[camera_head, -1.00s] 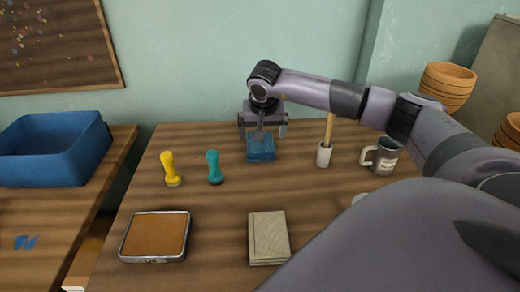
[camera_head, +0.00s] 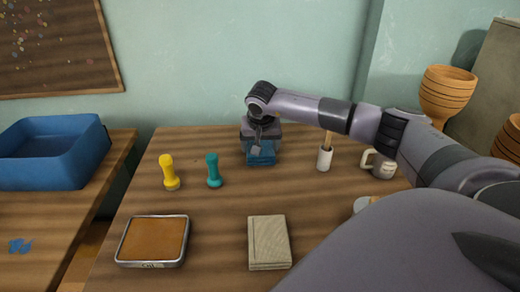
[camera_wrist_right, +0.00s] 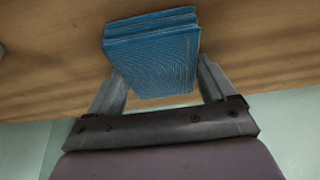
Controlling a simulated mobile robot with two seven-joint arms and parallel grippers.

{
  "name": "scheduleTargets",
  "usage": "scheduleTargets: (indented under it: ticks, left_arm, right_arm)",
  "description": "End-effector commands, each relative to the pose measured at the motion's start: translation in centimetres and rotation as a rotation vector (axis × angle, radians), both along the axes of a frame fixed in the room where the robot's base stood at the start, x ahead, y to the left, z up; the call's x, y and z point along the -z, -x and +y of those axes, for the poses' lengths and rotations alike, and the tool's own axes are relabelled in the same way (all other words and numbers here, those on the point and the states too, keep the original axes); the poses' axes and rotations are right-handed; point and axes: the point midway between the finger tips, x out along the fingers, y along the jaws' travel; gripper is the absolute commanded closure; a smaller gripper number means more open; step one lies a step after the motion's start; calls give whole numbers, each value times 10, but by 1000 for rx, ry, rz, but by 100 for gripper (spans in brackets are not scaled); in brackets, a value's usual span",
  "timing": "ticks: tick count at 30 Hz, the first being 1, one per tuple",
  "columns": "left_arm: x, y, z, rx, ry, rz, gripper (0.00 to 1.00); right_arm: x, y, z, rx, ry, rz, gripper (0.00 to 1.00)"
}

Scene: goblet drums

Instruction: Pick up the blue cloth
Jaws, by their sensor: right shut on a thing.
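The blue cloth (camera_head: 262,159) is a folded stack at the back of the wooden table. My right gripper (camera_head: 261,150) is over it, pointing down, and partly hides it in the head view. In the right wrist view the cloth (camera_wrist_right: 152,55) lies between the two fingers of the right gripper (camera_wrist_right: 160,88), which is shut on it. I cannot tell whether the cloth is clear of the table top. My left gripper is not in view.
Yellow (camera_head: 169,173) and teal (camera_head: 213,170) stamps stand left of the cloth. A white holder (camera_head: 325,158) and a mug (camera_head: 380,164) stand right. A framed pad (camera_head: 152,241) and beige cloth (camera_head: 269,242) lie in front. A blue bin (camera_head: 48,152) is far left.

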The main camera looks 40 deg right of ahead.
Motion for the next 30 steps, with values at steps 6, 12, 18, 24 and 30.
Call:
scheduleTargets:
  ticks: [6,12,18,24,30]
  left_arm:
    - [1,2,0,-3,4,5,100]
    - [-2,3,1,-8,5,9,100]
    - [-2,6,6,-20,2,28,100]
    - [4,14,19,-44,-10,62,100]
    - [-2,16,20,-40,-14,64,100]
  right_arm:
    - [-4,0,0,1,0,-2,46]
    - [-26,-1,0,1,-1,-5,46]
    - [-74,-1,0,0,-1,-7,46]
    - [-134,-1,0,1,-2,-7,46]
    - [-177,-1,0,-1,-1,-5,46]
